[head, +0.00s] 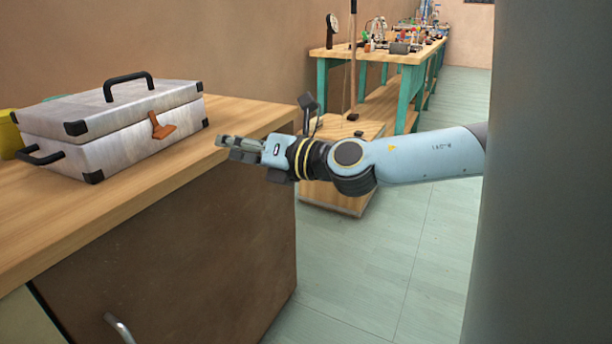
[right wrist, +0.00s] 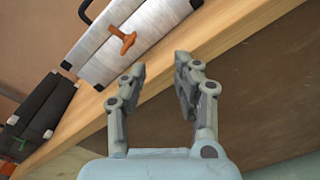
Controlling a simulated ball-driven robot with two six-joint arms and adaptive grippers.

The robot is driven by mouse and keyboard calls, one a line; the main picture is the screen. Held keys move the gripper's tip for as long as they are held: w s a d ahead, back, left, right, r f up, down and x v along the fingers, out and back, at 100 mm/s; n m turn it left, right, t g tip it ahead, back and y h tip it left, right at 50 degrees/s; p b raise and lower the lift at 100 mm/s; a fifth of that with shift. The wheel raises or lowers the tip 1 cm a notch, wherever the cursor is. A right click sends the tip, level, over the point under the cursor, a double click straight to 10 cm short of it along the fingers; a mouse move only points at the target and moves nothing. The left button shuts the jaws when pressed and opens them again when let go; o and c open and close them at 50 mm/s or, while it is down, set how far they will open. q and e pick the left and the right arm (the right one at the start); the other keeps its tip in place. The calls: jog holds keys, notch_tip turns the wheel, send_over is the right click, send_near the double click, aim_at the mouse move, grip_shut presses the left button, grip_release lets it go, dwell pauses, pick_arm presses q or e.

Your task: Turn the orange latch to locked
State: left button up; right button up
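The orange latch (head: 161,126) sits on the front face of a silver case (head: 110,149) with black corners and a black top handle. The latch hangs tilted, its wide end low and to the right. It also shows in the right wrist view (right wrist: 122,40), where the case (right wrist: 150,28) lies beyond the fingers. My right gripper (head: 225,148) is to the right of the case, apart from the latch, near the bench's front edge. In the right wrist view its fingers (right wrist: 161,68) are spread with nothing between them. My left gripper is in neither view.
The case stands on a wooden bench top (head: 245,115). A yellow object (head: 10,132) is partly hidden behind the case. A dark bag-like object (right wrist: 40,112) shows in the right wrist view. A green-legged table (head: 405,58) with many small items stands at the back.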

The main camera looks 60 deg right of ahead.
pick_arm(q)
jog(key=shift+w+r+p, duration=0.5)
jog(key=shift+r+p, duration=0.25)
jog(key=shift+p, duration=0.05)
pick_arm(e)
jog(key=s+d+f+m+g+h, duration=0.2)
jog(key=d+f+m, duration=0.1)
jog(key=f, duration=0.3)
jog(key=s+d+f+m+g+h, duration=0.1)
jog(key=s+d+f+m+h, duration=0.1)
jog(key=f, duration=0.5)
jog(key=s+d+f+m+g+h, duration=0.2)
jog(key=s+d+f+m, duration=0.2)
jog(key=f+m, duration=0.2)
jog(key=shift+s+d+f+g, duration=0.2)
jog(key=shift+s+f+g, duration=0.1)
jog(key=shift+f, duration=0.3)
jog(key=shift+o, duration=0.2)
